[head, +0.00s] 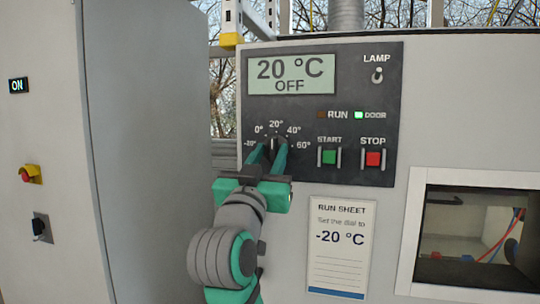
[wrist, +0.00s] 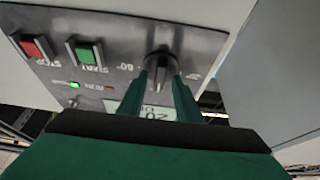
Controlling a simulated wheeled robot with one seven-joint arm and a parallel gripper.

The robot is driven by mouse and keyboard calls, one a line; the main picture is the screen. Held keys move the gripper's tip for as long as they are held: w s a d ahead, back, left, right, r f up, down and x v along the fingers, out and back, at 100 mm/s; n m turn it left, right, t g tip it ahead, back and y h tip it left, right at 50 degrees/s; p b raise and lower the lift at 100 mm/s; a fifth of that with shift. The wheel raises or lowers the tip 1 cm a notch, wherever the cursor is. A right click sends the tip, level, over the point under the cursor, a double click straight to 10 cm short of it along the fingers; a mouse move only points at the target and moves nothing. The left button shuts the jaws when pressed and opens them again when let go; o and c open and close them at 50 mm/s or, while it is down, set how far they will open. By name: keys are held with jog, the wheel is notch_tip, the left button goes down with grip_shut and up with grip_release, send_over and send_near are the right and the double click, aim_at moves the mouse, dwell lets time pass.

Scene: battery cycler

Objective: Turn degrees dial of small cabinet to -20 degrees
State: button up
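The small cabinet's dark control panel (head: 320,110) fills the middle of the head view. Its degrees dial (head: 272,146) is a black knob pointing about at the 20° mark. The scale runs from -20° at left to 60° at right. The display (head: 291,76) reads 20 °C, OFF. My gripper (head: 270,152) is at the dial, with one green finger on each side of it. The wrist view also shows the knob (wrist: 160,62) between the fingertips. I cannot tell whether the fingers press on it. The run sheet (head: 341,247) says -20 °C.
The green START button (head: 329,157) and red STOP button (head: 373,159) sit right of the dial. The lamp switch (head: 377,76) is above them. A tall grey cabinet (head: 140,150) stands at left. A window (head: 470,235) is at lower right.

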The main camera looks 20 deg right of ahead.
grip_shut()
jog(key=shift+n+y, duration=0.4)
jog(key=shift+n, duration=0.2)
jog(key=n+y, duration=0.1)
jog(key=n, duration=0.2)
jog(key=n+t+y, duration=0.1)
jog(key=n, duration=0.1)
jog(key=shift+s+d+n, duration=0.1)
jog(key=shift+n, duration=0.3)
jog(key=n+y, duration=0.1)
jog(key=n, duration=0.1)
jog(key=n+y, duration=0.1)
jog(key=n, duration=0.1)
jog(key=shift+d+r+n+y, duration=0.1)
jog(key=shift+n+y, duration=0.3)
jog(key=n+y, duration=0.2)
jog(key=n, duration=0.2)
jog(key=shift+r+n+g+y, duration=0.1)
jog(key=shift+n+g+y, duration=0.2)
jog(key=shift+n, duration=0.85)
jog(key=shift+n+g+y, duration=0.2)
jog(key=shift+n+g, duration=0.2)
jog(key=shift+n, duration=0.75)
